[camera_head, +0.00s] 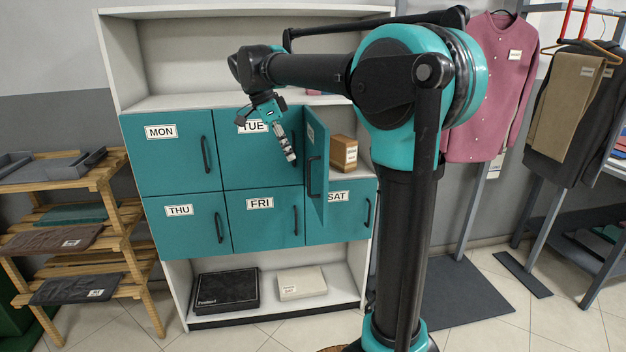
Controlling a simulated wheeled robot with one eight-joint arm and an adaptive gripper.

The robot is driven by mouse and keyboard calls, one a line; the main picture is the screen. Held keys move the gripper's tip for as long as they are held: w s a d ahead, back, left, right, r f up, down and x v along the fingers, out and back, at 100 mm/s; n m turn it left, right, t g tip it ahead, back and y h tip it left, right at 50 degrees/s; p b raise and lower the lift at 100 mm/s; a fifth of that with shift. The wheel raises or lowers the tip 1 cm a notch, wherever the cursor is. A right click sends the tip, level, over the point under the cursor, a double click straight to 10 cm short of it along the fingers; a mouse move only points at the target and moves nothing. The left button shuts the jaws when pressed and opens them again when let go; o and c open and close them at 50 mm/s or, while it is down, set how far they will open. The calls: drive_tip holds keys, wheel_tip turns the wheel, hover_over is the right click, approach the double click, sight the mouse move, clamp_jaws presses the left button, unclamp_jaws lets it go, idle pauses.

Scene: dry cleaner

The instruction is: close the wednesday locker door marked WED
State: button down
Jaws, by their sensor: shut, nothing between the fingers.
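The locker door standing open (317,170) is teal with a dark vertical handle. It is in the top row, right of TUE, in the place above SAT, and stands out toward me nearly edge-on. Its small label is too slanted to read. Its compartment is open and holds a brown box (343,152). My gripper (291,158) is shut and empty, pointing down in front of the TUE door (258,172), just left of the open door. A small gap seems to lie between them in the picture; I cannot tell the depth.
The MON (168,158), THU (183,228), FRI (262,228) and SAT (345,218) doors are shut. A wooden rack (120,225) with folded garments stands left. Hanging clothes (490,90) are at the right. My arm crosses the upper middle.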

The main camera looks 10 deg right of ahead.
sight(310, 178)
drive_tip(key=x, duration=0.3)
drive_tip(key=d+x, duration=0.1)
drive_tip(key=x, duration=0.3)
drive_tip(key=d+r+x, duration=0.1)
drive_tip(key=x, duration=0.2)
drive_tip(key=shift+d+f, duration=0.25)
drive_tip(key=shift+f, duration=0.1)
drive_tip(key=shift+d, duration=0.65)
drive_tip(key=shift+d, duration=0.15)
